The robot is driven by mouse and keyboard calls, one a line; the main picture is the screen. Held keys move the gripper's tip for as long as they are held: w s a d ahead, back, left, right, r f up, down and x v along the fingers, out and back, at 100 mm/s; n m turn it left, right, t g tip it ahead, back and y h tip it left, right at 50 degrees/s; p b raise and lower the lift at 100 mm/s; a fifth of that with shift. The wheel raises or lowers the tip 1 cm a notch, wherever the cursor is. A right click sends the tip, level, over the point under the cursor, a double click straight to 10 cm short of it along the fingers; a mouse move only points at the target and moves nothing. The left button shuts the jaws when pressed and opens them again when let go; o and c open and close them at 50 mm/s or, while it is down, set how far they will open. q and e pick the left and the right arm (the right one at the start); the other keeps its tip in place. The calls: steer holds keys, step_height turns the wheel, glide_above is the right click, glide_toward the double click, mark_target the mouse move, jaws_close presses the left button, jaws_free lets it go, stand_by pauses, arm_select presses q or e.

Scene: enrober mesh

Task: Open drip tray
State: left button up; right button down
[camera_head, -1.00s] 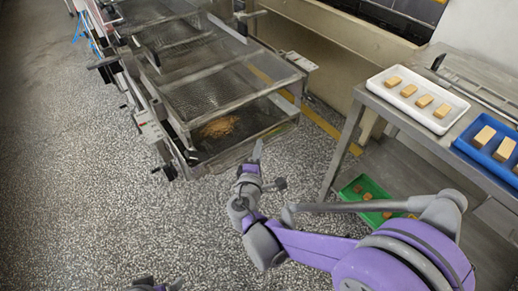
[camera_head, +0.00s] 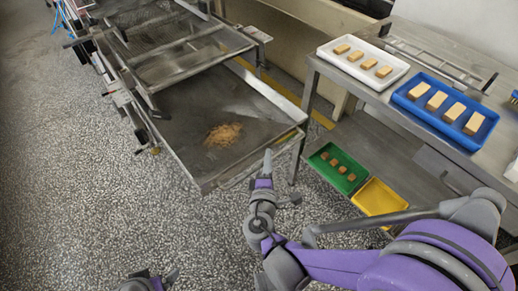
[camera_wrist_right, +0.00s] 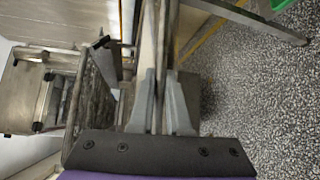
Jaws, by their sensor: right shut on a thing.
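The drip tray (camera_head: 184,148) is a wide, shallow metal tray low in the conveyor machine. It is slid well out, with a pile of brown crumbs (camera_head: 223,134) on it. My right gripper (camera_head: 267,163) is at the tray's front edge, shut on it. In the right wrist view the two grey fingers (camera_wrist_right: 160,95) close around a thin metal edge. The tray's rear end is hidden under the mesh conveyor (camera_head: 160,40). My left gripper (camera_head: 150,281) shows only partly at the bottom edge, apart from the tray; its jaw state is unclear.
A metal table (camera_head: 385,96) at right carries a white tray (camera_head: 339,62) and a blue tray (camera_head: 413,108) of blocks. A green tray (camera_head: 325,177) and a yellow tray (camera_head: 379,199) sit below, near my right arm. The speckled floor (camera_head: 80,200) at left is clear.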

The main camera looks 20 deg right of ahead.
arm_select(q)
steer(key=shift+r, duration=0.2)
arm_select(e)
steer(key=s+d, duration=0.3)
steer(key=s, duration=0.6)
steer(key=shift+s+d, duration=0.25)
steer(key=shift+s, duration=0.15)
arm_select(q)
steer(key=shift+s, duration=0.1)
arm_select(e)
steer(key=c, duration=0.9)
jaws_free()
